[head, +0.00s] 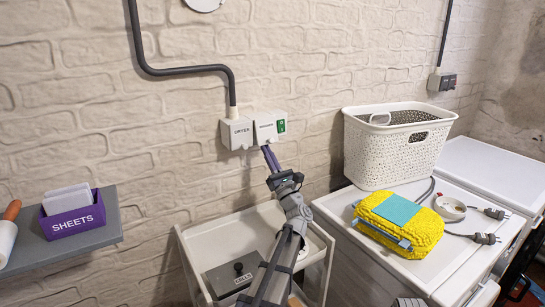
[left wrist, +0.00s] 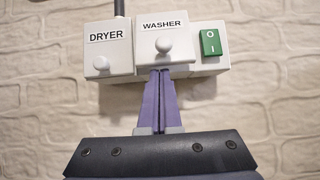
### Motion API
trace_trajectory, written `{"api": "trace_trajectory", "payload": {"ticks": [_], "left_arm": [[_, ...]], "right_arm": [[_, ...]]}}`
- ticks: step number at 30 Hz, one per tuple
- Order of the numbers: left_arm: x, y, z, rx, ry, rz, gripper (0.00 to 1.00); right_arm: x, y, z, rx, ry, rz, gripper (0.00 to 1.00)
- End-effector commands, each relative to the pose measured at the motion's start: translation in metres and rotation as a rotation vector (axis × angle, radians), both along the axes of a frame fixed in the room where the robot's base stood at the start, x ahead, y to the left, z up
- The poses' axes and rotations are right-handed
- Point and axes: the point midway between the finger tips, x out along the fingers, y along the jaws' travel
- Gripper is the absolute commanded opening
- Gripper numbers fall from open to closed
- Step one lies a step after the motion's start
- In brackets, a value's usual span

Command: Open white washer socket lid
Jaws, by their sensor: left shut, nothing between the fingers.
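The white washer socket lid (left wrist: 165,44) carries a WASHER label and a round knob (left wrist: 163,46). It hangs down over its socket and looks slightly tilted out at the bottom. It also shows on the wall in the head view (head: 266,127). My left gripper (head: 267,149) is shut and empty, with its purple fingertips (left wrist: 161,70) at or just under the lid's lower edge. Whether they touch the lid I cannot tell. The socket behind the lid is hidden. My right gripper is not in view.
The dryer lid (left wrist: 108,53) is left of the washer lid, a green switch (left wrist: 210,42) right. Below stands a white cart (head: 192,252). A white basket (head: 372,155), yellow towels (head: 411,230) and plugs (head: 485,238) rest on white machines. A grey shelf (head: 75,248) is at left.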

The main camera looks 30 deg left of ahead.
Motion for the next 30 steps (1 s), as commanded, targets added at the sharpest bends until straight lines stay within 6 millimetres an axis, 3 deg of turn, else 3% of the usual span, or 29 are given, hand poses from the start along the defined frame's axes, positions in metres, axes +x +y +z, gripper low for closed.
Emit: {"api": "trace_trajectory", "payload": {"ticks": [16,30], "left_arm": [[0.003,0.005,0.005,-0.003,0.001,-0.001,0.00],[-0.002,-0.002,0.010,-0.075,0.039,0.000,0.00]], "right_arm": [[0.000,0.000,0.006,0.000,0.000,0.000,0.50],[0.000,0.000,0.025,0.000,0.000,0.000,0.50]]}}
